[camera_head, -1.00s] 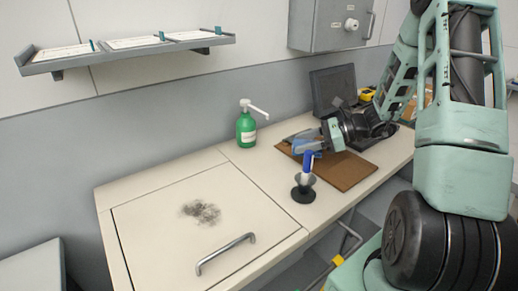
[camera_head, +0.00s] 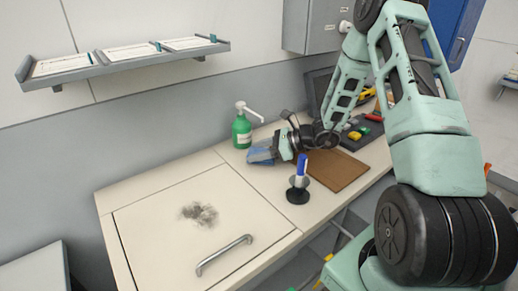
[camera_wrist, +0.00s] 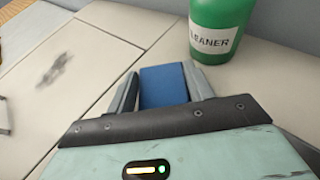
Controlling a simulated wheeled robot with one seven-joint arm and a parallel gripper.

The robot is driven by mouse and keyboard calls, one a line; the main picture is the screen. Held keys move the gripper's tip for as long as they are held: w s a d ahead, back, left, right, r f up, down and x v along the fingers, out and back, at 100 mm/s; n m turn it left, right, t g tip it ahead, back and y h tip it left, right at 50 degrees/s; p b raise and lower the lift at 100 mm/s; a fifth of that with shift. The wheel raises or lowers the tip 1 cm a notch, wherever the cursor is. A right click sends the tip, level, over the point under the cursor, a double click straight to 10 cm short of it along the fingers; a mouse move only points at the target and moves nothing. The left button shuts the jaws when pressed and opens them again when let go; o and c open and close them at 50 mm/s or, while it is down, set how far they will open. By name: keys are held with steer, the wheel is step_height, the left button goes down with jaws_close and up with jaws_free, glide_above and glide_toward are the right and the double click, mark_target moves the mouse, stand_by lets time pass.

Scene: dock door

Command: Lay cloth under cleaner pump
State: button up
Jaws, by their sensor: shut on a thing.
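The green cleaner pump bottle (camera_head: 242,132) stands upright on the counter near the wall, its white nozzle pointing right. In the wrist view the bottle (camera_wrist: 220,30) reads "LEANER" and stands just beyond and right of my fingertips, apart from them. My gripper (camera_head: 272,152) is low over the counter, right of and in front of the bottle. In the wrist view my gripper (camera_wrist: 165,88) is shut on the folded blue cloth (camera_wrist: 163,86), which fills the space between the fingers. The cloth (camera_head: 259,156) also shows in the head view. Whether it touches the counter is unclear.
A blue marker in a dark stand (camera_head: 299,185) is close in front of my gripper. A brown board (camera_head: 340,171) lies to the right. A dark smudge (camera_head: 199,214) marks the handled panel at left. Counter left of the bottle is clear.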

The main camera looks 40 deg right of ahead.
steer(key=shift+f, duration=0.1)
steer(key=shift+f, duration=0.1)
steer(key=o, duration=1)
steer(key=shift+c, duration=0.2)
steer(key=shift+r, duration=0.2)
steer(key=b+v, duration=0.2)
steer(key=v, duration=1)
steer(key=shift+s, duration=0.1)
